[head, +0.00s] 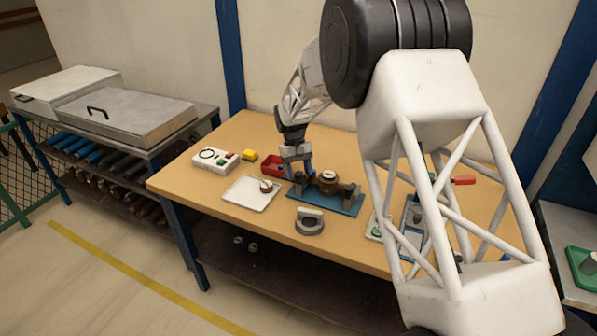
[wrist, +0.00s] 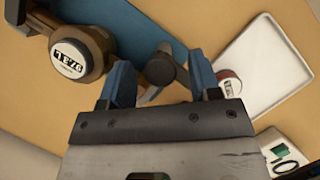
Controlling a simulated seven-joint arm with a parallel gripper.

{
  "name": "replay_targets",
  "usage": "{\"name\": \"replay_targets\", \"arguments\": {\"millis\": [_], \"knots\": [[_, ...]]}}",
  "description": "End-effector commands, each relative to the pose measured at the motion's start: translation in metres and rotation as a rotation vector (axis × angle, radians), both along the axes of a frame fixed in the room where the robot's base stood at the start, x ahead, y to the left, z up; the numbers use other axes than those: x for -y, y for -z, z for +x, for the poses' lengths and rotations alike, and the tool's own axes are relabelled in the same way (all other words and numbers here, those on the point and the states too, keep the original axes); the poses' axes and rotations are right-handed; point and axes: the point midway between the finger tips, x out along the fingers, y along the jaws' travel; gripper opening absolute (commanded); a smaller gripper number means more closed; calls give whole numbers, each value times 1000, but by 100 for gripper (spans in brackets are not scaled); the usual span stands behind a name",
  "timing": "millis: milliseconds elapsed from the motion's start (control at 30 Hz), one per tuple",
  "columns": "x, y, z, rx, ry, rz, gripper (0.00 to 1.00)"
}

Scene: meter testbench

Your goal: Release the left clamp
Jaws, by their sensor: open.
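The blue fixture plate (head: 335,207) lies on the workbench and bears a brass meter (head: 328,181) with a dark clamp on each side. The meter's white label shows in the wrist view (wrist: 72,60). The left clamp (head: 298,190) is partly hidden by my gripper in the head view. In the wrist view, its dark round-ended handle (wrist: 160,70) is between my gripper's blue fingers, with space visible on both sides. My gripper (wrist: 159,62) is open. The right clamp (head: 350,191) stands at the plate's other end.
A white tray (head: 246,197) with a red-rimmed round part (head: 266,186) lies left of the fixture. A grey ring (head: 309,225) is in front.

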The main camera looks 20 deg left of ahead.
Motion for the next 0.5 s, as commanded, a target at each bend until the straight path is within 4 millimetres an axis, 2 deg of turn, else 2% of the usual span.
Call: {"name": "replay_targets", "arguments": {"millis": [267,500], "knots": [[-3,-9,3,1,0,1,57],[-10,-33,10,1,0,1,57]]}}
